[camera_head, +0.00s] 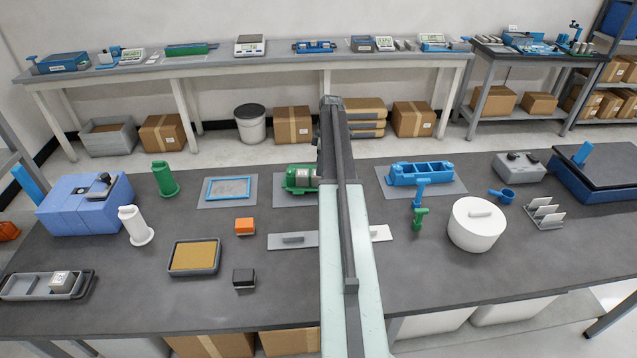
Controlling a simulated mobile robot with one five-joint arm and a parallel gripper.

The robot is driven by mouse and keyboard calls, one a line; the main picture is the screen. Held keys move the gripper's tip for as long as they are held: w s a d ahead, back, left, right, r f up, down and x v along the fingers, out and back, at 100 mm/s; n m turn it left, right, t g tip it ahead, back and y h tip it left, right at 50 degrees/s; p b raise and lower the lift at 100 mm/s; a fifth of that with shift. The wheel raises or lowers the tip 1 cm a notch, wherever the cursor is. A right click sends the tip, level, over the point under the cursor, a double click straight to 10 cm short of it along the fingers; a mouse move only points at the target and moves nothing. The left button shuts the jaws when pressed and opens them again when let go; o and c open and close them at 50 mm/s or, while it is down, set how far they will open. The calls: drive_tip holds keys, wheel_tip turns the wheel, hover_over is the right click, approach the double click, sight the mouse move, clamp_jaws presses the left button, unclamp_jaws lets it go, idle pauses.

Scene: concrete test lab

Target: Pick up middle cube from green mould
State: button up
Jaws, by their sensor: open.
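A long, low green mould-like tray (190,49) lies on the back bench, left of centre. It is too small and far away to tell whether cubes are inside. A second green object (298,179) with a grey part sits on the front table, and my arm hides its right side. I cannot tell whether it is a mould. No middle cube can be made out in either one. My pale arm or column rises through the middle of the view. My gripper does not show.
A blue mould (421,175) with several compartments stands right of my arm. The front table (130,285) also holds an orange cube (244,226), a black cube (243,277), a sand-coloured tray (194,257) and a white lidded pot (477,225). Boxes and a bucket (251,125) stand under the back bench.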

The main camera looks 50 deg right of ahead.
sight(318, 178)
drive_tip(key=f+b, duration=0.5)
drive_tip(key=shift+w+a+f, duration=0.15)
drive_tip(key=shift+w+a, duration=0.05)
drive_tip(key=shift+a, duration=0.1)
drive_tip(key=shift+r, duration=0.2)
clamp_jaws()
